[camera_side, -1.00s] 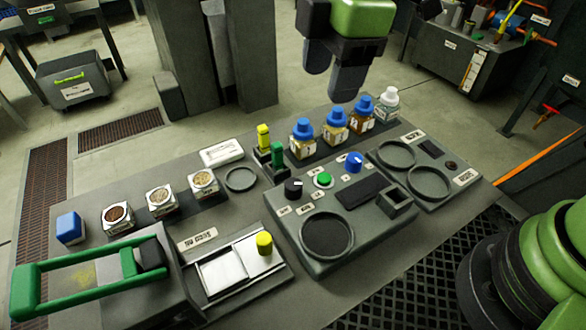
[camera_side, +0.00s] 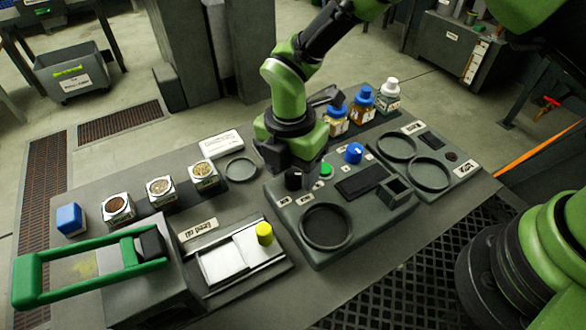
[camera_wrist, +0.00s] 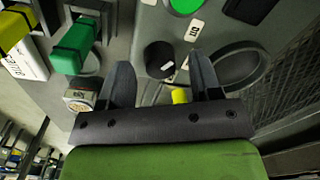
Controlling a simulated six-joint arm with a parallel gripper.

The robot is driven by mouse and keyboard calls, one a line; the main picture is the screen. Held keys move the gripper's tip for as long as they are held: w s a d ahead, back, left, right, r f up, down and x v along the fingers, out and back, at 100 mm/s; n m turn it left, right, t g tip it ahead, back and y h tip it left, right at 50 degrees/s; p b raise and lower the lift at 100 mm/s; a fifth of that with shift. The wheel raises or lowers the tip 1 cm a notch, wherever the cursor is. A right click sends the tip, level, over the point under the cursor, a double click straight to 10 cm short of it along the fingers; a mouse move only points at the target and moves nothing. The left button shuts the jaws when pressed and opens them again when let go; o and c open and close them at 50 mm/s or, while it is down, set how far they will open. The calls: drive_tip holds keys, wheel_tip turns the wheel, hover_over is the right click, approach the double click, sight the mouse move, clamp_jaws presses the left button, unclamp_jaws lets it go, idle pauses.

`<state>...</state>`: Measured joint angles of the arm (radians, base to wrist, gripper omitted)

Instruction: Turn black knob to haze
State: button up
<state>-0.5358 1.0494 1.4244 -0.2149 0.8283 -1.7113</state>
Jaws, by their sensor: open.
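The black knob (camera_side: 294,180) is on the left part of the grey control panel (camera_side: 352,222), beside the green button (camera_side: 325,171) and the blue knob (camera_side: 354,153). In the wrist view the black knob (camera_wrist: 159,58) shows ahead, between the lines of my two fingers. My gripper (camera_wrist: 162,74) is open, one finger on each side of the knob in that view, with nothing held. In the side view my gripper (camera_side: 288,160) is just above and behind the knob. Its fingertips are mostly hidden there. The small labels by the knob are too small to read for haze.
Bottles with blue caps (camera_side: 361,104) and a white-capped bottle (camera_side: 387,95) stand behind the panel. My arm covers the yellow and green pieces in the side view; the wrist view shows the green one (camera_wrist: 72,47). Seed jars (camera_side: 160,190) and a green-handled device (camera_side: 90,262) stand left.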

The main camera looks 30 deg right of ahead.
drive_tip(key=shift+f, duration=0.5)
drive_tip(key=shift+c, duration=0.4)
drive_tip(key=c, duration=0.9)
drive_tip(key=shift+o, duration=0.2)
drive_tip(key=shift+m, duration=0.3)
drive_tip(key=m, duration=0.5)
drive_tip(key=shift+m, duration=0.3)
drive_tip(key=m, duration=0.5)
drive_tip(key=shift+m+y, duration=0.3)
drive_tip(key=shift+m, duration=0.1)
